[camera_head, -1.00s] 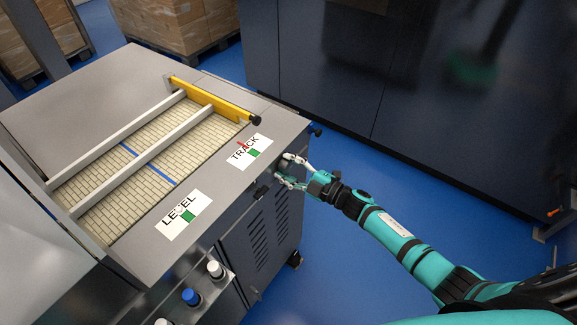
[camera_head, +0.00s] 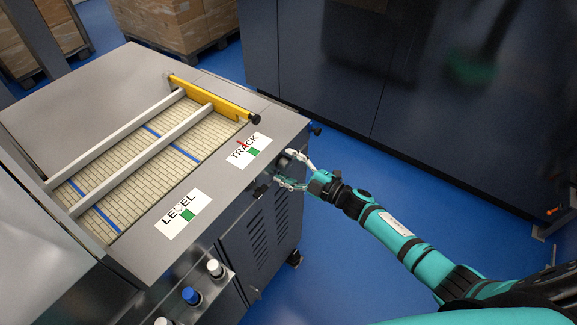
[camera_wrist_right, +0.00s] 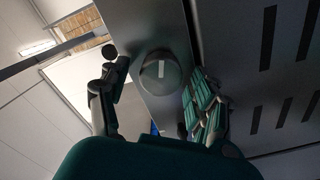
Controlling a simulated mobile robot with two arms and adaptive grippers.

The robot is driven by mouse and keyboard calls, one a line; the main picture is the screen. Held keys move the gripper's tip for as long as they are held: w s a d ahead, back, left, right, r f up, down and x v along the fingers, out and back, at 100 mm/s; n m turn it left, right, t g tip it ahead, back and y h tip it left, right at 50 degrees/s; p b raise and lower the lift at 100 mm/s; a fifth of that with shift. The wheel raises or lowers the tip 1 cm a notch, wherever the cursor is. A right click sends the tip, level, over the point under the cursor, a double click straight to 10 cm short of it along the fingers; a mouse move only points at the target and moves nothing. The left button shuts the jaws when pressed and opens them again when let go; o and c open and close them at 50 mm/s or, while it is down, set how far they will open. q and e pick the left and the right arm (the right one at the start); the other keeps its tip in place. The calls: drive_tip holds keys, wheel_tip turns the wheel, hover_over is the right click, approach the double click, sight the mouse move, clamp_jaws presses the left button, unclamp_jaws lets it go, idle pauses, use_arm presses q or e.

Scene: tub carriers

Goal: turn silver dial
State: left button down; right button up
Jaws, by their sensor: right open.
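The silver dial (camera_wrist_right: 160,72) is round with a pale pointer bar and sits on the dark side face of the machine. In the right wrist view it lies between and ahead of the two open fingers of my right gripper (camera_wrist_right: 158,100). In the head view my right gripper (camera_head: 285,170) is at the machine's side edge, below the TRACK label (camera_head: 249,151), with fingers spread around the dial. The wrist view shows gaps on both sides of the dial; contact cannot be told. My left gripper is not in view.
The machine's top has a tan slatted belt (camera_head: 140,165) with blue stripes, two pale rails and a yellow bar (camera_head: 212,99). A LEVEL label (camera_head: 183,214) is nearer the front. Several knobs (camera_head: 192,296) line the lower ledge. Blue floor (camera_head: 330,270) lies clear right of the machine.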

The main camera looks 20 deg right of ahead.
drive_tip(key=v, duration=1.1)
drive_tip(key=shift+s+d, duration=0.3)
drive_tip(key=s+d+f+m+g+h, duration=0.1)
drive_tip(key=s+d+f+m+h, duration=0.2)
drive_tip(key=f, duration=0.6)
drive_tip(key=s+d+f+m+g+h, duration=0.1)
drive_tip(key=s+f+m+g+h, duration=0.2)
drive_tip(key=f, duration=0.6)
drive_tip(key=s+d+f+m+h, duration=0.25)
drive_tip(key=s+f+m, duration=0.25)
drive_tip(key=f, duration=0.5)
drive_tip(key=s+a+f+m+g, duration=0.1)
drive_tip(key=s+f, duration=0.4)
drive_tip(key=s, duration=0.5)
drive_tip(key=s+a+f+m+g+h, duration=0.1)
drive_tip(key=s+f+g, duration=0.4)
drive_tip(key=s, duration=0.5)
drive_tip(key=s+a+f+m+g+h, duration=0.1)
drive_tip(key=s+a+f+m+g, duration=0.2)
drive_tip(key=s, duration=0.7)
wheel_tip(320, 180, down, 3)
drive_tip(key=shift+s+a+b, duration=0.4)
drive_tip(key=shift+a+b, duration=0.05)
drive_tip(key=shift+a, duration=0.6)
drive_tip(key=shift+h, duration=0.25)
